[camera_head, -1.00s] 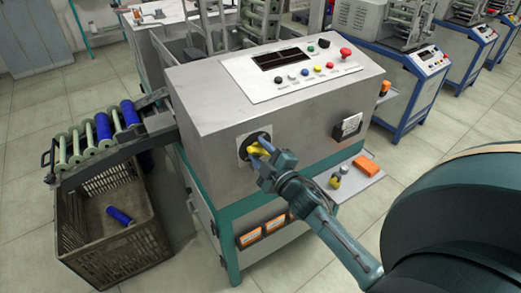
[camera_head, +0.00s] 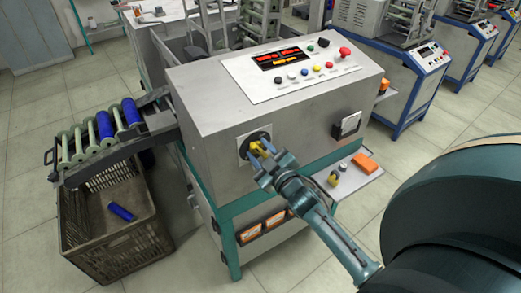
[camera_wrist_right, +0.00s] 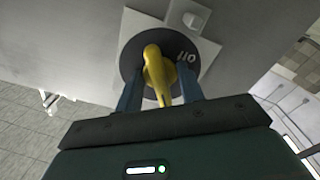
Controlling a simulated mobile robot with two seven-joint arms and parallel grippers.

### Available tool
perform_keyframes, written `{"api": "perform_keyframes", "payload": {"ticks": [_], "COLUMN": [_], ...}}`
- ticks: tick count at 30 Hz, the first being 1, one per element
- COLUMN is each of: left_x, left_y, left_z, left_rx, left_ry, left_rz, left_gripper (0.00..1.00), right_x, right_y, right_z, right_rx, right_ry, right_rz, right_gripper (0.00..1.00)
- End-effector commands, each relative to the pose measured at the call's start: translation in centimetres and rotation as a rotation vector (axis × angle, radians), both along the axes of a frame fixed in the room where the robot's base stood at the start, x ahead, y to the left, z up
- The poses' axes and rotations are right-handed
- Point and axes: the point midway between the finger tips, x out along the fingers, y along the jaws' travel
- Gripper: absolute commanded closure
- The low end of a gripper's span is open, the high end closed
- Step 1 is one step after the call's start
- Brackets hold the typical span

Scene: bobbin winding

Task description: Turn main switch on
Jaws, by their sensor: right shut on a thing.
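The main switch is a yellow knob (camera_head: 257,147) on a round black dial, on a light square plate on the front of the grey machine (camera_head: 205,110). My left gripper is not in view.
The panel carries coloured buttons and a red emergency stop (camera_head: 346,53). A side shelf (camera_head: 348,183) with an orange box (camera_head: 365,163) is right of my gripper. A crate (camera_head: 150,225) and a rack of bobbins (camera_head: 70,170) stand left.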

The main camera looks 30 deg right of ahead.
Motion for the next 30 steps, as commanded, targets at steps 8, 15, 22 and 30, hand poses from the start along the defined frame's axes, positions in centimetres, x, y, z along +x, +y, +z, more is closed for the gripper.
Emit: {"api": "perform_keyframes", "payload": {"ticks": [8, 15, 22, 30], "left_x": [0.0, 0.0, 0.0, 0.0], "left_y": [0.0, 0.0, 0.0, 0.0], "left_z": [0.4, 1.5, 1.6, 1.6], "left_rx": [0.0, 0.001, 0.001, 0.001], "left_ry": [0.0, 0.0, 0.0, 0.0], "left_rz": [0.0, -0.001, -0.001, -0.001], "left_gripper": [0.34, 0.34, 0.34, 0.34], "right_x": [0.0, 0.0, 0.0, 0.0], "right_y": [0.0, 0.0, 0.0, 0.0], "right_z": [0.0, 0.0, -0.1, -0.1], "right_rx": [0.044, 0.261, 0.33, 0.327], "right_ry": [0.003, 0.002, 0.0, -0.001], "right_rz": [0.0, 0.0, -0.001, 0.0], "right_gripper": [0.89, 0.89, 0.89, 0.5]}}
